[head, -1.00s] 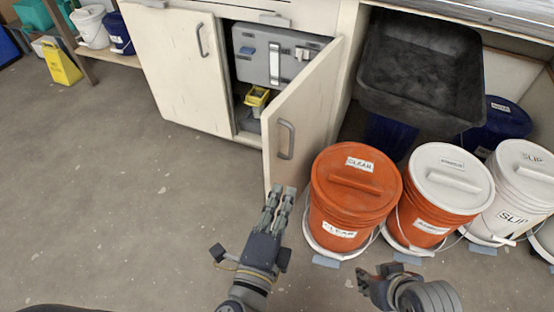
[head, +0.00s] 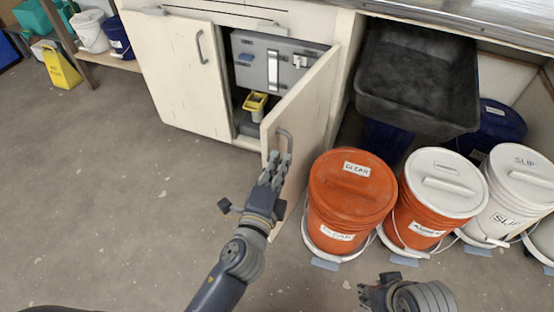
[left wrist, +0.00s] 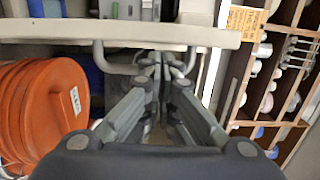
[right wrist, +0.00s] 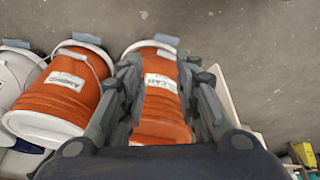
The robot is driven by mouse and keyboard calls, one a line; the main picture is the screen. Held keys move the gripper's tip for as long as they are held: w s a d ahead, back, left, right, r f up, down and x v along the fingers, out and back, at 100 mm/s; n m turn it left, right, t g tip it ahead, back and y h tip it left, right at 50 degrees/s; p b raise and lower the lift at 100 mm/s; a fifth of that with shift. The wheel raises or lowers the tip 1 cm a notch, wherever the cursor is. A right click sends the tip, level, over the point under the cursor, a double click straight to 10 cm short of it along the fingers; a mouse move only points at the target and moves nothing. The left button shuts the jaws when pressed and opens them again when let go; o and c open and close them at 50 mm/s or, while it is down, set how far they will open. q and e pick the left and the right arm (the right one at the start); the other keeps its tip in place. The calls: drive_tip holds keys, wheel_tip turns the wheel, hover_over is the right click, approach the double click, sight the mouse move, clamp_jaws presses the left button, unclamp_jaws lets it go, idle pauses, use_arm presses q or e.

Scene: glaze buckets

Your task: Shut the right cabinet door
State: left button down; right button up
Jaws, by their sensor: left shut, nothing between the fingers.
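The right cabinet door (head: 312,105) is cream-coloured and stands open, swung out from the cabinet toward me. Its grey bar handle (head: 287,133) is near the free edge. In the left wrist view the door's edge (left wrist: 50,31) crosses the top, with the handle (left wrist: 99,58) below it. My left gripper (head: 277,160) is shut and empty, its fingertips at the handle; I cannot tell if they touch it. The fingers hide part of the handle and lower door. My right gripper (head: 366,290) is low at the front, open and empty in the right wrist view (right wrist: 160,65).
The left cabinet door (head: 180,70) is shut. A grey case (head: 255,62) and a yellow item (head: 255,102) are inside the open cabinet. An orange bucket (head: 345,200) stands just right of the door, beside more buckets. The floor (head: 110,200) at left is clear.

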use_arm(q)
drive_tip(key=shift+w+a, duration=0.1)
drive_tip(key=shift+a, duration=0.1)
use_arm(e)
drive_tip(key=shift+f, duration=0.4)
drive_tip(key=shift+w+r, duration=0.2)
drive_tip(key=shift+w, duration=0.05)
use_arm(q)
drive_tip(key=shift+a, duration=0.1)
